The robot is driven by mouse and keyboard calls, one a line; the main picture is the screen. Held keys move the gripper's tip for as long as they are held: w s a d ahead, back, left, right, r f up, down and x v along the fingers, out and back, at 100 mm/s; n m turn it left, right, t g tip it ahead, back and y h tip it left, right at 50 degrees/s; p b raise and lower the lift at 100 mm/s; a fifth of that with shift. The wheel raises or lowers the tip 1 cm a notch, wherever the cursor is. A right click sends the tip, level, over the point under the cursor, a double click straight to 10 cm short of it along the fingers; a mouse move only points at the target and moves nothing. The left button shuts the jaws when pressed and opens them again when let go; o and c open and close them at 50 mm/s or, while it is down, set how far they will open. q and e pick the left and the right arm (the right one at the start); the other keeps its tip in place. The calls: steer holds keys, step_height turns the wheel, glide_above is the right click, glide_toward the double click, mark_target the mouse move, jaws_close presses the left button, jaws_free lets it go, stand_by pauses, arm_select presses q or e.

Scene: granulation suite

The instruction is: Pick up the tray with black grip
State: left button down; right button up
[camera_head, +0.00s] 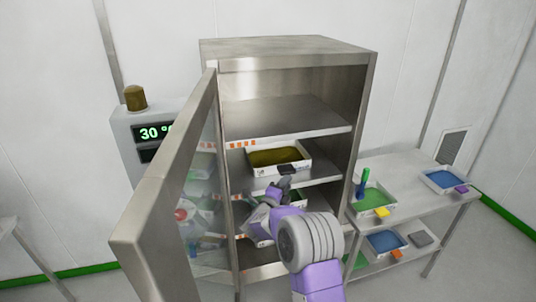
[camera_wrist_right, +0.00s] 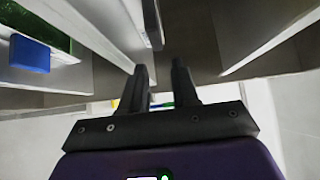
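The tray with the black grip (camera_head: 286,168) is a white tray (camera_head: 307,163) holding olive-yellow material. It sits on a middle shelf inside the open steel cabinet, grip facing out. My right gripper (camera_head: 279,187) is in front of the cabinet, just below the grip in the picture. Whether it touches the grip cannot be told. In the right wrist view its two dark fingers (camera_wrist_right: 160,72) stand apart, with no object clearly between them. My left gripper is not in view.
The cabinet's glass door (camera_head: 165,200) stands open on the left. Another tray with a blue grip (camera_wrist_right: 30,54) and green contents shows in the wrist view. A steel side table (camera_head: 405,170) at right holds trays with coloured grips. The cabinet's top shelf (camera_head: 285,115) is empty.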

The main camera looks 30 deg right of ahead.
mark_target(291, 173)
steer(key=shift+w+d, duration=0.9)
steer(key=shift+d+p, duration=0.3)
steer(key=shift+d, duration=0.05)
steer(key=shift+w+d, duration=0.15)
steer(key=shift+d, duration=0.15)
steer(key=x, duration=0.3)
steer(key=shift+w+f+p, duration=0.15)
steer(key=shift+w+p, duration=0.2)
steer(key=shift+p, duration=0.05)
steer(key=shift+w+d, duration=0.15)
steer(key=shift+d, duration=0.15)
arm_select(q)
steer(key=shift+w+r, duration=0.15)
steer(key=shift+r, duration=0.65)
arm_select(e)
jaws_close()
